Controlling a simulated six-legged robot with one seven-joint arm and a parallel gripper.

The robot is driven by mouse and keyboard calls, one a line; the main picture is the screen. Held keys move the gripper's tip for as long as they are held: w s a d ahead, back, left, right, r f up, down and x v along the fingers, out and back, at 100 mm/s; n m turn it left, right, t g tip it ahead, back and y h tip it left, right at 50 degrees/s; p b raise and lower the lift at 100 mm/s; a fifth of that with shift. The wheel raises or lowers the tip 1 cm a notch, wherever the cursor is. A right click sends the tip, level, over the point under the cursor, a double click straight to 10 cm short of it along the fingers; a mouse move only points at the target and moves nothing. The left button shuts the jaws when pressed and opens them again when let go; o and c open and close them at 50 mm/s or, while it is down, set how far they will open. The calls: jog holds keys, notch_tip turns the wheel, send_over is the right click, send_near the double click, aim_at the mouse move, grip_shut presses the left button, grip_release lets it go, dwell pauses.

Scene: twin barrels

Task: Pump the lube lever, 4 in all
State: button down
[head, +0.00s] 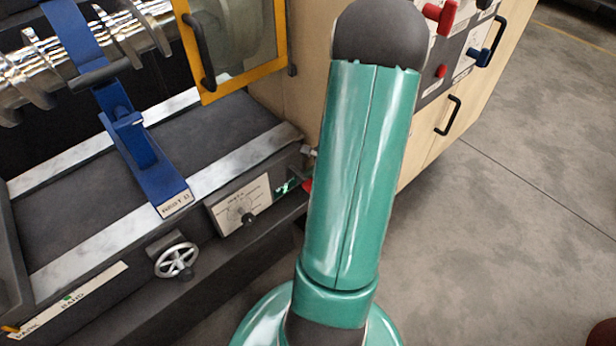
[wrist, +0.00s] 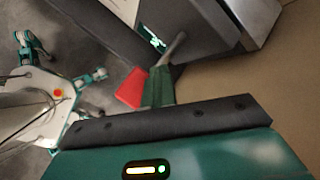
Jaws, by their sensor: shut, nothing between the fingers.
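The lube lever has a red grip (wrist: 131,89) and a grey rod (wrist: 176,46), seen in the wrist view at the end of the machine. In the head view only a bit of its red grip (head: 307,185) shows at the left edge of my arm. My gripper (wrist: 159,88) is shut and empty. Its green fingers overlap the lever in the wrist view, just right of the red grip; I cannot tell whether they touch it. My arm hides the gripper in the head view.
A lathe-like machine bed (head: 130,180) with a blue rest (head: 140,150) and a handwheel (head: 176,260) fills the left. A yellow-framed guard (head: 235,50) stands above. A wooden cabinet (head: 440,150) with handles is behind my arm.

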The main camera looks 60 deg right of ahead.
jog(key=shift+w+r, duration=0.1)
jog(key=shift+r, duration=0.8)
jog(key=r, duration=0.5)
jog(key=shift+w+d, duration=0.1)
jog(key=shift+w, duration=0.25)
dwell(0.5)
